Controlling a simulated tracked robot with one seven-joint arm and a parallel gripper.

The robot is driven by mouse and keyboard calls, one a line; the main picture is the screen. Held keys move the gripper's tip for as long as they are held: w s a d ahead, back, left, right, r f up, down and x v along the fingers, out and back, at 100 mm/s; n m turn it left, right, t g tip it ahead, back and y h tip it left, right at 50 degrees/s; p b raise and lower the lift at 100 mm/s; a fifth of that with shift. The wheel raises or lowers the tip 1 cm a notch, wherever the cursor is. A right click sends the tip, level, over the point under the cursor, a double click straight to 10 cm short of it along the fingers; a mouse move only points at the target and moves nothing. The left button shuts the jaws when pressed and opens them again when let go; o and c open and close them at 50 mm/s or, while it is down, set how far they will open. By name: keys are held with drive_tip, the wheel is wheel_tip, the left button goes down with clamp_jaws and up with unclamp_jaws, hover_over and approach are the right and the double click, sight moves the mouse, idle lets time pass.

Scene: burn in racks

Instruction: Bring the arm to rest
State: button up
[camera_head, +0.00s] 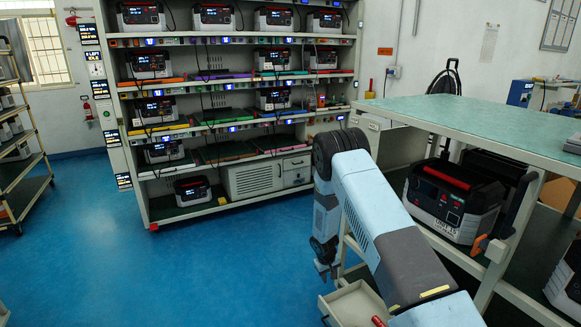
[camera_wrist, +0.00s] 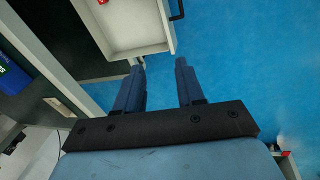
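My arm, light blue and dark grey, shows in the head view; it rises to a dark joint and bends down. My gripper (camera_head: 325,267) hangs low in that view, just above and left of an open drawer (camera_head: 352,303). In the wrist view my gripper (camera_wrist: 160,65) has its two dark blue fingers apart, with nothing between them. The pale open drawer (camera_wrist: 137,42) lies beyond the fingertips there. Contact between fingers and drawer cannot be told.
A green-topped bench (camera_head: 480,118) stands at the right, with a black and red unit (camera_head: 455,195) on its lower shelf. A large rack (camera_head: 235,145) of several similar units stands at the back. A shelf cart (camera_head: 22,165) is at far left. The blue floor (camera_head: 190,265) between is clear.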

wheel_tip(320, 180, up, 23)
drive_tip(key=d+m, duration=0.2)
drive_tip(key=d, duration=0.1)
drive_tip(key=s+d+r+t, duration=0.1)
drive_tip(key=s+r, duration=0.4)
drive_tip(key=r, duration=0.6)
drive_tip(key=s+d+r+t, duration=0.15)
drive_tip(key=s+r, duration=0.35)
drive_tip(key=r, duration=0.5)
drive_tip(key=s+d+r+m+y, duration=0.1)
drive_tip(key=s+d+r+m, duration=0.1)
drive_tip(key=s+r, duration=1.2)
drive_tip(key=s+r+t+y, duration=0.1)
drive_tip(key=s+r, duration=0.1)
drive_tip(key=s, duration=1.7)
drive_tip(key=shift+r, duration=0.3)
